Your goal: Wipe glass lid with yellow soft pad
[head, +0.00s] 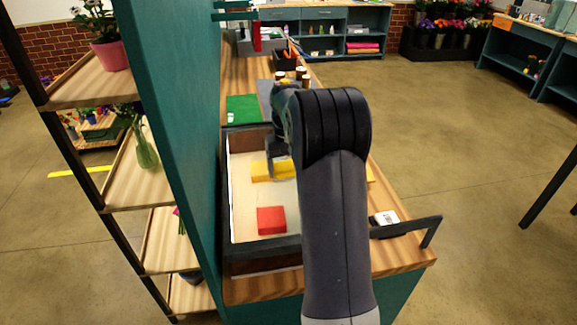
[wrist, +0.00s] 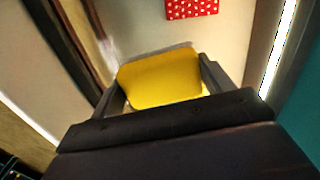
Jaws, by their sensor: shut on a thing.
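A dark-framed case (head: 262,256) lies on the wooden bench; its pale area (head: 242,200) appears to be the glass lid, though the glass itself is hard to make out. My gripper (head: 277,170) is over the middle of this area, partly hidden by my arm. The yellow soft pad (head: 259,171) is at the gripper. In the wrist view the pad (wrist: 160,77) sits between the two fingers, which are shut on it. I cannot tell whether the pad touches the glass.
A red block (head: 271,220) is in the case area nearer me; the wrist view shows it white-dotted (wrist: 192,8). A teal panel (head: 180,130) rises close on the left. A green mat (head: 242,108) and small jars (head: 301,72) lie beyond. A dark handle (head: 408,228) is at right.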

